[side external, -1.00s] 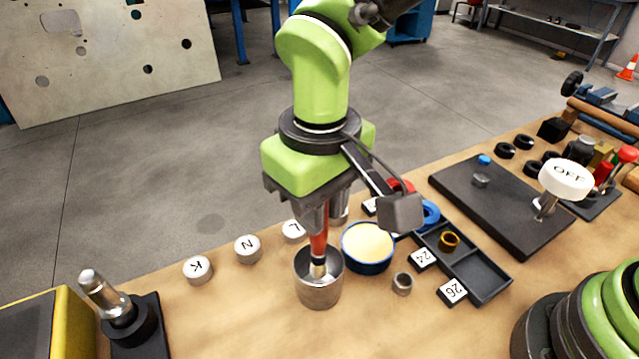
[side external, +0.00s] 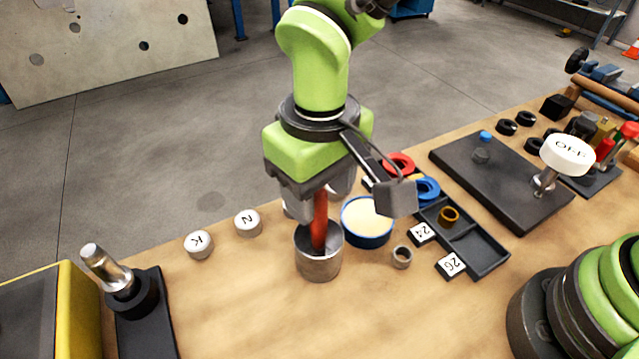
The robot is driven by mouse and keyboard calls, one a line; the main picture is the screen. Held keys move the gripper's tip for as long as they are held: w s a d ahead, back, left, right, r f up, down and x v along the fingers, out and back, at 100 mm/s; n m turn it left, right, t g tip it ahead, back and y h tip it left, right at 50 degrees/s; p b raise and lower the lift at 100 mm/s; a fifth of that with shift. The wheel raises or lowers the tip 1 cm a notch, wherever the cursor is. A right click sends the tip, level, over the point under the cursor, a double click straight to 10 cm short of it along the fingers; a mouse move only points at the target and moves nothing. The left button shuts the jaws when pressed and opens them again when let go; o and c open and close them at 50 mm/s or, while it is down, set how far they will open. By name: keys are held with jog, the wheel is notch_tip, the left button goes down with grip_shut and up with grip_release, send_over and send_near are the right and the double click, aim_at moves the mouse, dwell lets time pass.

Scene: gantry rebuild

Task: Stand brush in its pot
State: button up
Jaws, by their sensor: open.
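The brush, with a red handle (side external: 320,222), stands nearly upright in the metal pot (side external: 318,262). Its lower end is inside the pot and hidden by the pot's wall. My gripper (side external: 320,205) is open above the pot, its fingers on either side of the upper handle. The top of the handle is hidden by my gripper body.
A blue bowl of pale contents (side external: 367,224) stands right beside the pot. A small metal ring (side external: 402,257) and a dark compartment tray (side external: 465,240) lie further right. White lettered buttons (side external: 247,223) sit at the left. The table in front of the pot is clear.

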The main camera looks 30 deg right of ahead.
jog(key=shift+r, duration=0.1)
notch_tip(320, 180, up, 10)
dwell(0.4)
jog(key=shift+d, duration=0.1)
dwell(0.6)
